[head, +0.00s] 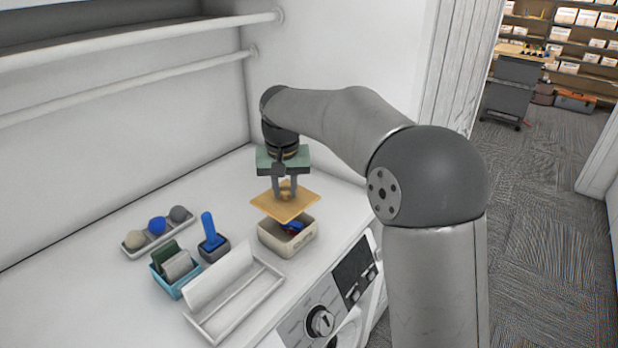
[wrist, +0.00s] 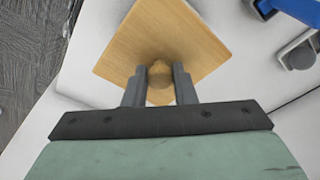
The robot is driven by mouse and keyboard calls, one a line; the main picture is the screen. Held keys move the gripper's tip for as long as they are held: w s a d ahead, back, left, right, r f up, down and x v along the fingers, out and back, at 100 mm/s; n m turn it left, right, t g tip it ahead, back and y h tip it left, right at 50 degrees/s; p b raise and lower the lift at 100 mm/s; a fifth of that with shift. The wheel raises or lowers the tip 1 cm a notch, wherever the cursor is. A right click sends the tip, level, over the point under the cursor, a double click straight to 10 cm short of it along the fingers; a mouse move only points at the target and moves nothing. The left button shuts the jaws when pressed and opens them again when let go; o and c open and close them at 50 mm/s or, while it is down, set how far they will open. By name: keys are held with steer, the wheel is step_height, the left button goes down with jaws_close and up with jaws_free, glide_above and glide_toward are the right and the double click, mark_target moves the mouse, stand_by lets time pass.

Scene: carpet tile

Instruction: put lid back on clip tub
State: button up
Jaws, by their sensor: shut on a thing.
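The lid (head: 300,204) is a flat square wooden board with a round knob. My gripper (head: 285,192) is shut on the knob and holds the lid roughly level above the clip tub. The tub (head: 289,242) is a cream square box, open at the top, with blue and red items inside. In the head view the lid hangs over the back part of the tub and the tub's front opening shows. In the wrist view my gripper (wrist: 159,88) grips the knob, and the lid (wrist: 130,40) hides the tub beneath it.
Left of the tub stand a blue-handled tool in a dark holder (head: 213,245), a white divided tray (head: 235,302), a teal bin (head: 172,276) and a grey tray with balls (head: 133,248). The counter's front edge, above a machine's control panel, is close to the tub.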

mark_target(285, 200)
step_height(285, 200, down, 4)
steer(key=b, duration=0.3)
steer(key=shift+f, duration=0.1)
steer(key=shift+f+b, duration=0.6)
steer(key=shift+f, duration=0.35)
steer(key=shift+f, duration=0.1)
stand_by(1.8)
steer(key=o, duration=1.5)
steer(key=shift+r+p, duration=3)
steer(key=shift+r, duration=0.55)
